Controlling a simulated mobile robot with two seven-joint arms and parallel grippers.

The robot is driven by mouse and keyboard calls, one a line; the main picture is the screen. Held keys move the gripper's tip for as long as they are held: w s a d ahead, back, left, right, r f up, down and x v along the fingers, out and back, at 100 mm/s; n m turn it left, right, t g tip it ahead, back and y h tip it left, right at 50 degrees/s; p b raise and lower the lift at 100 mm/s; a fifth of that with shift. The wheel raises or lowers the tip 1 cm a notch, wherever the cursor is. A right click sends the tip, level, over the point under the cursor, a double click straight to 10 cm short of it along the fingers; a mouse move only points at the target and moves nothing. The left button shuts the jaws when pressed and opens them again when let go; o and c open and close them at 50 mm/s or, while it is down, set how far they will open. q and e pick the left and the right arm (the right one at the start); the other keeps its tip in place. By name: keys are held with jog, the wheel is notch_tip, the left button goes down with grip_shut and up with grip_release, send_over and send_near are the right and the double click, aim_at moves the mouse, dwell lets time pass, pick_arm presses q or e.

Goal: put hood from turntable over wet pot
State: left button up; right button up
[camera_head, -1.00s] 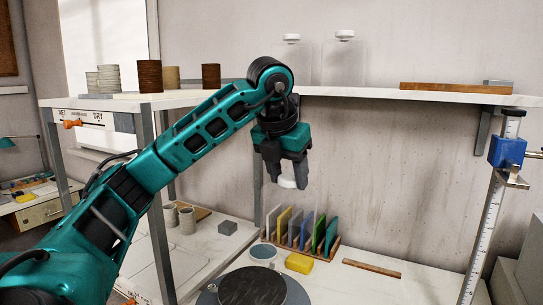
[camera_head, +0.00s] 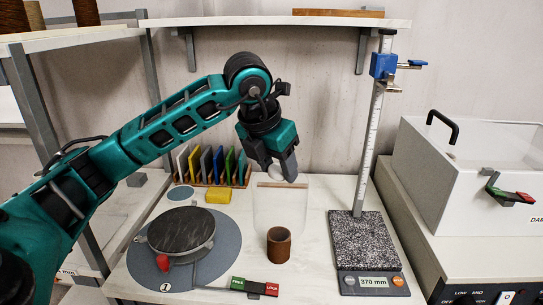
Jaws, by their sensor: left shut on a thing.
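My left gripper (camera_head: 284,172) is shut on the white knob (camera_head: 276,172) of a clear hood (camera_head: 280,208). The hood is see-through and its edges are faint. A brown pot (camera_head: 278,247) stands upright on the white table, below the gripper in the head view. The hood's lower part overlaps the pot's top in the picture; I cannot tell whether it is above or behind the pot. The round turntable (camera_head: 180,230), with a dark disc on a grey base, is to the left and has no hood on it. My right gripper is not in view.
A granite plate (camera_head: 365,240) with an upright measuring post (camera_head: 371,140) stands right of the pot. A white box (camera_head: 450,165) is farther right. A rack of coloured cards (camera_head: 213,165) and a yellow block (camera_head: 217,196) lie behind the turntable. A green-red lever (camera_head: 255,287) lies in front.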

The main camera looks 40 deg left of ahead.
pick_arm(q)
jog(key=shift+f+b, duration=0.5)
jog(key=shift+f, duration=0.75)
notch_tip(320, 180, down, 8)
jog(key=b, duration=0.6)
jog(key=shift+r, duration=0.15)
jog(key=o, duration=1.5)
